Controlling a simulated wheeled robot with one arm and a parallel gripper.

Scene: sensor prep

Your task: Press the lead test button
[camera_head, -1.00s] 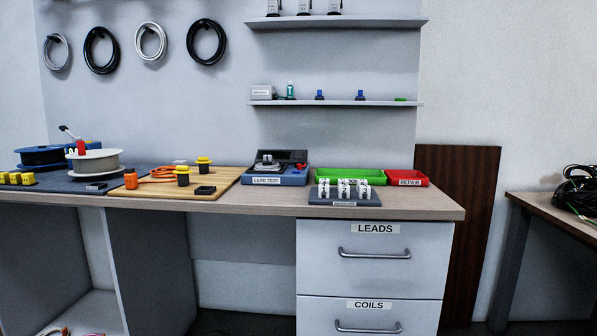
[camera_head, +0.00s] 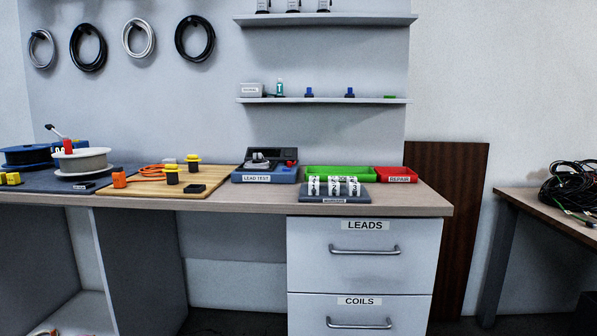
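The lead test unit (camera_head: 264,173) stands on the workbench, left of the green tray. It has a blue base with a LEAD TEST label on its front and a dark raised panel at the back. A small light-coloured part with dark pieces sits on its left side. A small red spot (camera_head: 290,164) shows on its right side; it looks like the button, but it is too small to be sure. My gripper is not in view.
A green tray (camera_head: 340,171) and a red REPAIR bin (camera_head: 397,174) stand right of the unit. A dark block with white labelled pieces (camera_head: 333,199) is in front. A wooden board (camera_head: 205,189) with orange cable lies left. LEADS and COILS drawers (camera_head: 362,260) are below.

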